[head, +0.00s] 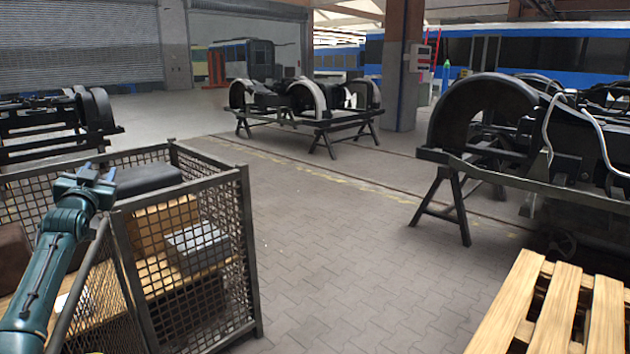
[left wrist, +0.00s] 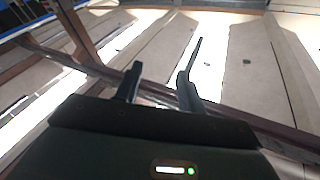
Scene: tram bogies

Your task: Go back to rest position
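My left arm comes in from the lower left of the head view, dark green. Its gripper (head: 98,172) is raised over the wire mesh crate (head: 244,215), pointing upward and apart from the things in it. In the left wrist view the two dark fingers of the left gripper (left wrist: 165,56) stand apart with nothing between them. My right gripper is in neither view.
The crate holds cardboard boxes (head: 160,222), a grey box (head: 196,246) and a black item (head: 148,178). Bogies on trestles stand at the middle back (head: 305,100), right (head: 480,110) and left (head: 55,120). A wooden pallet (head: 560,300) is lower right. The paved floor (head: 330,250) between is clear.

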